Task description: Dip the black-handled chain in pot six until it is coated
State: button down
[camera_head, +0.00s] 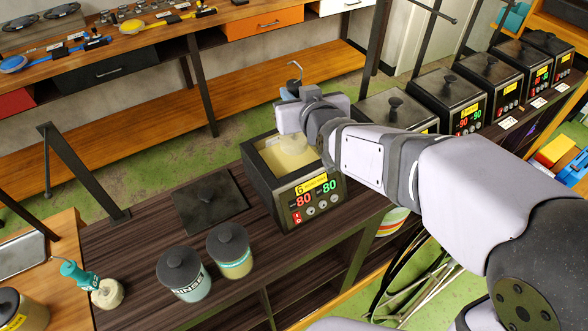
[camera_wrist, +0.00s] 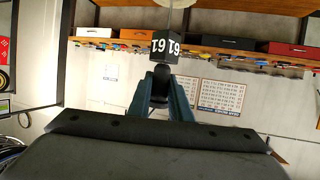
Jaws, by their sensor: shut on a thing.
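My gripper (camera_head: 298,115) is above pot six (camera_head: 292,190), which is open and holds pale yellow wax (camera_head: 275,158). In the wrist view my gripper (camera_wrist: 161,88) is shut on the black handle (camera_wrist: 166,46), a dark block with white digits. A thin rod runs from it toward a pale piece at the top edge. In the head view a metal hook (camera_head: 296,70) stands above the gripper. A pale rounded piece (camera_head: 293,150) hangs below it at the wax; I cannot tell how deep it is. Individual chain links cannot be made out. Pot six's display reads 80 twice.
A dark lid (camera_head: 209,201) lies left of pot six. Two lidded jars (camera_head: 184,273) (camera_head: 231,250) stand in front of it. A teal-handled brush (camera_head: 92,284) is at lower left. More lidded pots (camera_head: 450,98) line up at right.

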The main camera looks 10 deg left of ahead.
jog(key=shift+r, duration=0.15)
dwell(0.3)
jog(key=shift+r+p, duration=1.1)
jog(key=shift+r, duration=0.1)
